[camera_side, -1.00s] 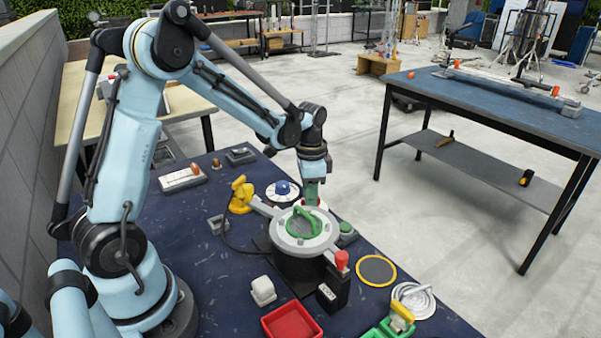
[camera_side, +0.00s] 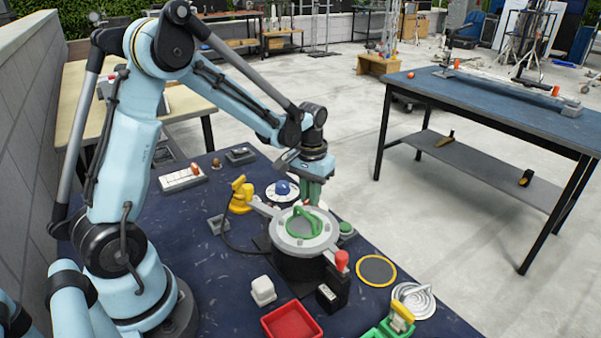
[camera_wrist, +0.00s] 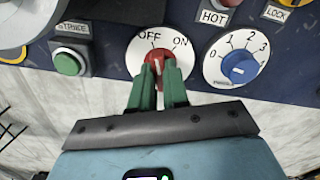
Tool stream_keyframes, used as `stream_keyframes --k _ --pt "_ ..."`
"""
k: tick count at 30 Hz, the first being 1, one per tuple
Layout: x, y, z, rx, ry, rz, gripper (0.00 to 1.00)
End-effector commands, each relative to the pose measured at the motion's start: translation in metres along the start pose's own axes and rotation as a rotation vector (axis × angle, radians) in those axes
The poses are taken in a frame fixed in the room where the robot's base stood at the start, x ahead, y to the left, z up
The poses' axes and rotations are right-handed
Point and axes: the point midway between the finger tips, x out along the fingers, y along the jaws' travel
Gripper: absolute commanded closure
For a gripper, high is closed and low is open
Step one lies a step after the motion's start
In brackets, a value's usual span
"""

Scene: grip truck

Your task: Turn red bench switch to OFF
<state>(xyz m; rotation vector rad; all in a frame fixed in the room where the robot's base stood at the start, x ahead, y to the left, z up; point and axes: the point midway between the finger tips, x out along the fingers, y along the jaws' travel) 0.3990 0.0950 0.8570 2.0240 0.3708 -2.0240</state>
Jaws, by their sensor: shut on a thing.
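The red bench switch (camera_wrist: 154,58) is a small red knob on a round white dial (camera_wrist: 134,56) in the wrist view. OFF is printed at the dial's upper left and ON at its upper right. A pale mark on the knob appears to point up, between the two words. My gripper (camera_wrist: 159,70) has its two green fingers shut on the knob, hiding its lower part. In the side view, my gripper (camera_side: 309,201) is low at the bench's far edge, behind the round grey fixture, and mostly hides the switch.
In the side view, the grey fixture with a green handle (camera_side: 302,224) stands close in front of my gripper.

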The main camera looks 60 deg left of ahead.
Motion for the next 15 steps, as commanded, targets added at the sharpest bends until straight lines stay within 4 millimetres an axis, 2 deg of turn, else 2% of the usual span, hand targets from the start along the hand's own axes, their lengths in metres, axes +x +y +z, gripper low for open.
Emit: stream_keyframes --k 6,15 --pt "-0.0005 0.0002 0.0003 -0.111 -0.002 0.000 1.00" --pt "-0.0005 0.0003 0.0003 -0.173 -0.002 0.000 1.00"
